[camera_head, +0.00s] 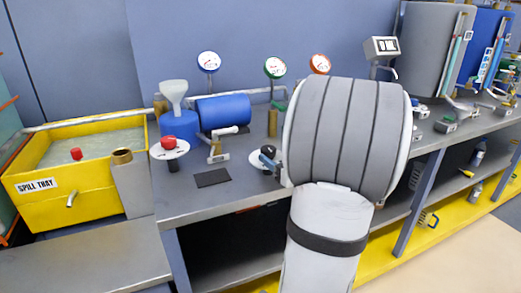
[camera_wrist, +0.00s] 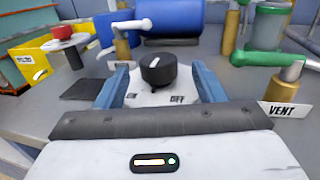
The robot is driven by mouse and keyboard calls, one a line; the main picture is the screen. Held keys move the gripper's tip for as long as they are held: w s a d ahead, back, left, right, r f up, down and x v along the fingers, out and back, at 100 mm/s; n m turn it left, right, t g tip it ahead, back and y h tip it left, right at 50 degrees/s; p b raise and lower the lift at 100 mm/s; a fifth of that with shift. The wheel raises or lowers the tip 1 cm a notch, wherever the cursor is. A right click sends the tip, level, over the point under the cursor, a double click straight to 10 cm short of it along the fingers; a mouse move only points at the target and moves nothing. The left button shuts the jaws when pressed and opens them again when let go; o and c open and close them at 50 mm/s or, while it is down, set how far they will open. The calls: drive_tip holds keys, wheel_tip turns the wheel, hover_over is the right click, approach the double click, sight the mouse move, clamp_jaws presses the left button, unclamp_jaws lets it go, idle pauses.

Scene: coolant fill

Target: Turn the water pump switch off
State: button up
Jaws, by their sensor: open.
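The switch is a black round knob (camera_wrist: 158,69) with a white pointer mark on top, set on a white plate (camera_wrist: 152,96). A label on the plate's right side seems to read OFF; the left label is partly hidden. My gripper (camera_wrist: 160,67) is open, one blue finger on each side of the knob, with visible gaps and no clear contact. The head view also shows the knob (camera_head: 268,153), left of my arm, which hides most of my gripper. The blue pump cylinder (camera_head: 223,111) lies behind.
A red button (camera_head: 168,142) on a white disc and a lever valve (camera_head: 216,151) stand left of the switch. A green-handled valve (camera_wrist: 262,55) with a VENT sign (camera_wrist: 283,110) stands close on the right. A yellow spill tray (camera_head: 70,205) is far left.

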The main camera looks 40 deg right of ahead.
sight(265, 146)
drive_tip(key=w, duration=0.6)
drive_tip(key=shift+b, duration=0.3)
drive_tip(key=shift+c, duration=0.4)
drive_tip(key=c, duration=0.9)
